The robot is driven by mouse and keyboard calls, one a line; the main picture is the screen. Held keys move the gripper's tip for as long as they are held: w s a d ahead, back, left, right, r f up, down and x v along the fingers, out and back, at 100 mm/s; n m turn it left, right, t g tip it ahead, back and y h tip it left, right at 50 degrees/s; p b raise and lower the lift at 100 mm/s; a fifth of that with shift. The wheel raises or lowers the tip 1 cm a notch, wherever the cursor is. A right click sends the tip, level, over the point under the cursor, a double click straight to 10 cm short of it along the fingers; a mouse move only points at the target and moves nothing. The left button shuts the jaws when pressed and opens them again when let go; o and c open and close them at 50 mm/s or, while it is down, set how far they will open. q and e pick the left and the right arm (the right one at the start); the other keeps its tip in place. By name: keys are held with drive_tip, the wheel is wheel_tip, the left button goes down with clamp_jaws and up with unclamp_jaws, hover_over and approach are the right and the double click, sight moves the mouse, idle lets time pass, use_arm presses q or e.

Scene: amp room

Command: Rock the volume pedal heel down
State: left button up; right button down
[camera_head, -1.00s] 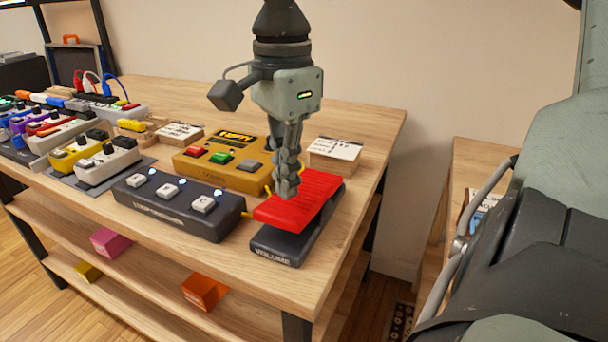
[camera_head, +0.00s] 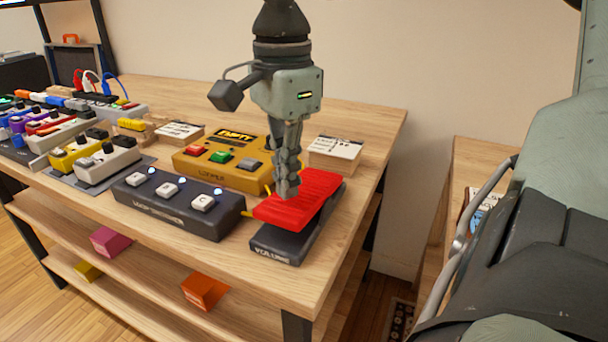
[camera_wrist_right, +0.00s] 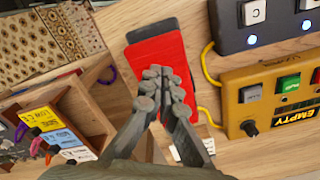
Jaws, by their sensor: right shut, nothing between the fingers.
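The volume pedal (camera_head: 278,246) stands at the right front corner of the wooden table, with a dark base and a red treadle (camera_head: 318,190). The treadle is tilted, its near end raised above the base edge marked VOLUME. My right gripper (camera_head: 287,192) is shut and empty, pointing down with its fingertips at the treadle's left side, seemingly touching its surface. In the right wrist view the shut fingers (camera_wrist_right: 167,75) lie over the red treadle (camera_wrist_right: 158,60). My left gripper is not in view.
A yellow looper (camera_head: 220,170) and a dark three-switch box (camera_head: 180,215) stand left of the pedal. A white-topped block (camera_head: 335,150) is behind it. Yellow cables run close by. More pedals (camera_head: 105,165) fill the table's left. A second wooden surface (camera_head: 480,160) is at the right.

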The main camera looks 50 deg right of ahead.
sight(288, 204)
drive_tip(key=shift+f+b, duration=1.35)
drive_tip(key=shift+f, duration=0.25)
idle(0.4)
drive_tip(key=shift+r, duration=0.1)
drive_tip(key=shift+r+p, duration=2.6)
drive_tip(key=shift+r, duration=0.9)
